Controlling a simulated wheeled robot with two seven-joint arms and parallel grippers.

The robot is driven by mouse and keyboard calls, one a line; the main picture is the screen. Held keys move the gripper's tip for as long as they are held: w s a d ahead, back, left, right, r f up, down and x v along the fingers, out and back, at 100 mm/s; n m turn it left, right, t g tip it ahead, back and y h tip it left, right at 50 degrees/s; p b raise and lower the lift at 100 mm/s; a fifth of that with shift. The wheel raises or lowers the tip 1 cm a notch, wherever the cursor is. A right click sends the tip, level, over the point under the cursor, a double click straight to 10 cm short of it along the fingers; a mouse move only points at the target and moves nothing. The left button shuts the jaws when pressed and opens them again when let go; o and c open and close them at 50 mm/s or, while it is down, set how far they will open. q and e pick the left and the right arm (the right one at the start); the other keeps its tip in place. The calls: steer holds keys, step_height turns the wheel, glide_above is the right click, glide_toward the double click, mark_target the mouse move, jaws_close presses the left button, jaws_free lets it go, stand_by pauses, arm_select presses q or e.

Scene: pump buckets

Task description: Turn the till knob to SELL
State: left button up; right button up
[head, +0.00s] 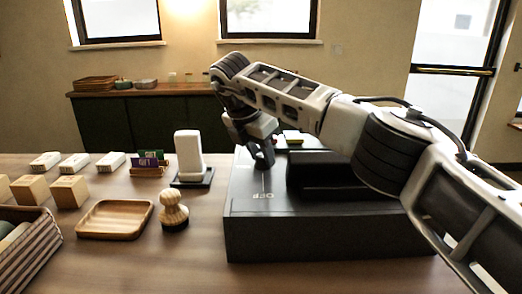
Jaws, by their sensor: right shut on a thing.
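The till (320,238) is a black box on the table at the right. The word OFF shows in white on its top near the front left edge. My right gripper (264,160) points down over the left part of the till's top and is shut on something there. The knob itself is hidden behind the gripper fingers, and I cannot see a SELL mark. My right arm comes in from the right and covers much of the till's top. My left gripper is not in view.
A white device on a black stand (189,160) stands just left of the till. A wooden brush (173,212), a wooden tray (115,219), small boxes and a basket (28,252) lie further left. The table's front middle is clear.

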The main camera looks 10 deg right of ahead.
stand_by(0.4)
steer(key=o, duration=1)
steer(key=shift+r, duration=0.1)
steer(key=p+v, duration=0.2)
steer(key=v, duration=1.3)
steer(key=shift+a+r, duration=0.15)
steer(key=shift+r, duration=0.25)
